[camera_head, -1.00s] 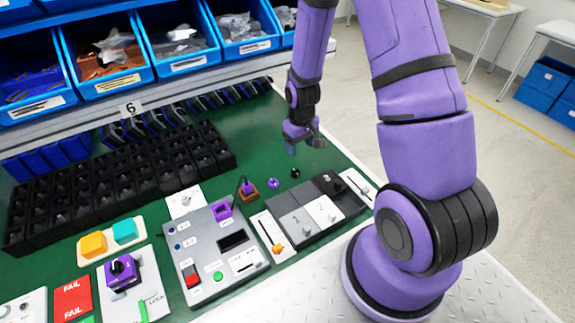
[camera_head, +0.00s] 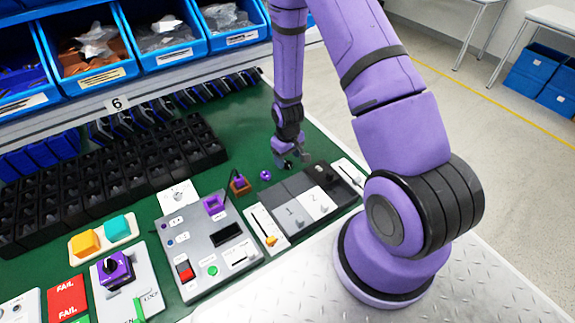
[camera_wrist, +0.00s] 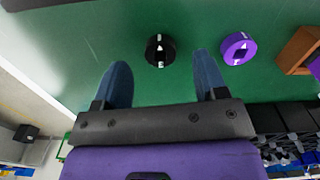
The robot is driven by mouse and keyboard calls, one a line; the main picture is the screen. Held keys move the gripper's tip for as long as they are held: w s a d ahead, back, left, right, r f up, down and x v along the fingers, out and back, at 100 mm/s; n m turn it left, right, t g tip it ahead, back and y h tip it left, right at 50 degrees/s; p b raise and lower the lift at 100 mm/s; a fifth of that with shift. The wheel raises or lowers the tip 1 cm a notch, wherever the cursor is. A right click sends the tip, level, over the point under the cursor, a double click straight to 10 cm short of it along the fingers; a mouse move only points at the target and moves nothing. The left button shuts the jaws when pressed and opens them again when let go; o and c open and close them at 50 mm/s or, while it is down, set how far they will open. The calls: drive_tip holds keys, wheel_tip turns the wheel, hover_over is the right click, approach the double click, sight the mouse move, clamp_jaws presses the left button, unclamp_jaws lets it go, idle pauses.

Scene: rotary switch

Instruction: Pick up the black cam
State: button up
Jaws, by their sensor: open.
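The black cam (camera_wrist: 160,50) is a small black ring with white marks, lying on the green mat. In the wrist view it sits between and just beyond my two blue fingertips, apart from both. My gripper (camera_wrist: 160,72) is open and empty. In the head view my gripper (camera_head: 292,160) points down low over the mat, and the black cam is mostly hidden there or blends with the dark fingers.
A purple cam (camera_wrist: 239,48) lies right of the black one in the wrist view; it also shows in the head view (camera_head: 265,175). A brown block (camera_wrist: 298,50) stands beyond it. A grey and black tray (camera_head: 300,208) lies close in front of my gripper.

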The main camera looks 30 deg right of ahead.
drive_tip(key=shift+f, duration=1.2)
drive_tip(key=c, duration=1)
drive_tip(key=shift+r, duration=0.1)
